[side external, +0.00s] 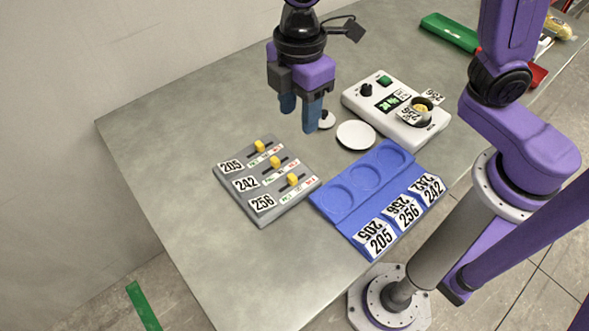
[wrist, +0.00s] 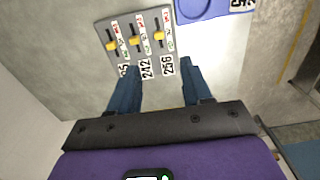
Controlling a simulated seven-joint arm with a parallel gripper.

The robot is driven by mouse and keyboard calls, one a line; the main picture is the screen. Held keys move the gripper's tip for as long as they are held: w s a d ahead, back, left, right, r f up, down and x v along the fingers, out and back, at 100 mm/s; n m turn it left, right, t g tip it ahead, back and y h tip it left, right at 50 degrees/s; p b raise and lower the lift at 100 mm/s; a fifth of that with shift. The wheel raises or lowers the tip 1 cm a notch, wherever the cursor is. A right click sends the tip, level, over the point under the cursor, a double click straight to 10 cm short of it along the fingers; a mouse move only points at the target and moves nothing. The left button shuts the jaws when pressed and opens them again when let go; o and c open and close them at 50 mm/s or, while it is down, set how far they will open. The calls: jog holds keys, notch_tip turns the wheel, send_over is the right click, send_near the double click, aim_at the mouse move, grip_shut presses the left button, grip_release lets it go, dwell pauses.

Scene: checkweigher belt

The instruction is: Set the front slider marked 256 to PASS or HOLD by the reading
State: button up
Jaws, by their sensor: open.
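The grey slider panel (side external: 268,212) has three yellow knobs in slots, marked 205, 242 and 256. The front knob, marked 256 (side external: 292,180), sits near the middle of its slot; it also shows in the wrist view (wrist: 159,36). Green and red end labels lie beside each slot, too small to read surely. The white weighing unit (side external: 424,132) has a lit green display (side external: 388,103) whose digits I cannot read surely. A cup (side external: 421,105) tagged 256 sits on it. My gripper (side external: 301,120) is open and empty, above and behind the panel; its blue fingers show in the wrist view (wrist: 158,80).
A blue tray (side external: 345,217) with three empty round recesses, tagged 205, 256 and 242, lies right of the panel. A white disc (side external: 356,134) lies behind the tray. A green bin (side external: 449,32) and red bin (side external: 537,75) stand farther back. The table left of the panel is clear.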

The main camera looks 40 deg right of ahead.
send_near(295, 175)
notch_tip(295, 175, down, 9)
jog(key=shift+r, duration=0.1)
dwell(0.6)
grip_shut()
